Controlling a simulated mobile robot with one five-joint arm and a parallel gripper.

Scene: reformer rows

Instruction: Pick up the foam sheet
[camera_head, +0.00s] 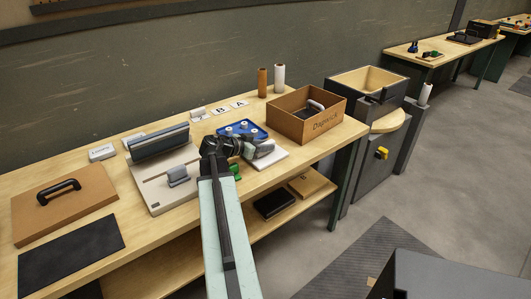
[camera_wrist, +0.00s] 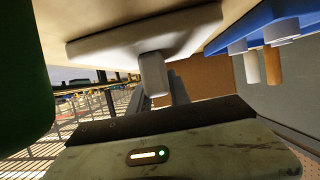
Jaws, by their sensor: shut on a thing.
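A thin white slab (camera_head: 279,160), which I take to be the foam sheet, is at the front edge of the workbench, right of my arm's end. In the wrist view the white slab (camera_wrist: 130,42) shows with a pale block-like tab (camera_wrist: 153,75) standing out from it. My gripper (camera_head: 258,151) is at this slab and is shut on its tab. My gripper partly hides the slab in the head view. I cannot tell whether the slab touches the bench or is just clear of it.
A blue tray (camera_head: 233,127) with white pieces is just behind my gripper. A brown open box (camera_head: 293,126) stands to the right, with two rolls behind it. A grey press-like fixture (camera_head: 163,202) is to the left. A green part (camera_head: 235,172) is close beside my arm.

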